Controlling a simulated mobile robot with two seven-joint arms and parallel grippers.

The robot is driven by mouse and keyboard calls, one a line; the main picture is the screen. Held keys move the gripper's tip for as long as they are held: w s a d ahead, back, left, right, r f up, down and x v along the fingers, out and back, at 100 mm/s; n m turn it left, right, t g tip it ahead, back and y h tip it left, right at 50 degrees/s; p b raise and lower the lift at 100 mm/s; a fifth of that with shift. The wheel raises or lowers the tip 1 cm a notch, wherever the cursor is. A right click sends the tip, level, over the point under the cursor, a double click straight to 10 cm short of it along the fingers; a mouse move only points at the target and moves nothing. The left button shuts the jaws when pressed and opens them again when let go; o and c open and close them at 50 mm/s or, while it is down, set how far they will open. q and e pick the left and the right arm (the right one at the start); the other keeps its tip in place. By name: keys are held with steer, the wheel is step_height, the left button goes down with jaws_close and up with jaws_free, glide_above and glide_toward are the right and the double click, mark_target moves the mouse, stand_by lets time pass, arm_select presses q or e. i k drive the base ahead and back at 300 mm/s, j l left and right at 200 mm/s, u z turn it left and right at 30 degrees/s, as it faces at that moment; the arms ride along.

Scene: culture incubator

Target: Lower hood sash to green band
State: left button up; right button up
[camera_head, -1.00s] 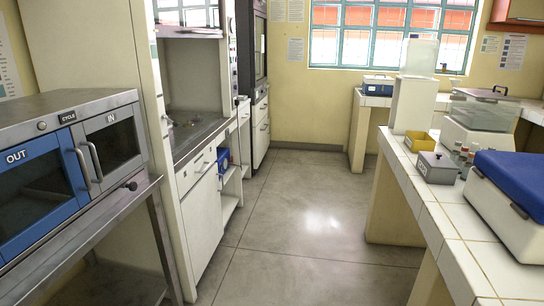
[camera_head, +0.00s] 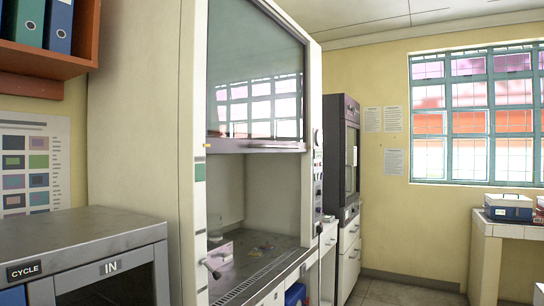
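The fume hood's glass sash (camera_head: 256,80) is raised, leaving a wide opening above the work surface (camera_head: 255,258). A grey handle bar (camera_head: 262,147) runs along its bottom edge. A green band (camera_head: 199,171) is on the hood's left front post, a little below the sash's bottom edge. A small yellow mark (camera_head: 207,146) sits near the left end of that edge, above the green band. Neither of my grippers is in view.
A steel cabinet (camera_head: 90,232) with a door marked IN stands at the front left, beside the hood. A shelf with binders (camera_head: 30,22) hangs above it. A dark tall cabinet (camera_head: 345,145) stands beyond the hood. Floor (camera_head: 385,294) shows at the lower right.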

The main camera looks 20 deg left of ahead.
mark_target(212, 145)
steer(key=i+l+u, duration=0.15)
steer(key=i+u, duration=0.3)
steer(key=i+l+u, duration=0.2)
steer(key=u, duration=0.2)
steer(key=i+l+u, duration=0.65)
steer(key=l+u, duration=0.25)
steer(key=i+l+u, duration=0.2)
steer(key=l, duration=0.2)
steer(key=l+u, duration=0.2)
steer(key=l, duration=0.2)
steer(key=i+l+u, duration=0.1)
steer(key=l+u, duration=0.15)
steer(key=l, duration=0.15)
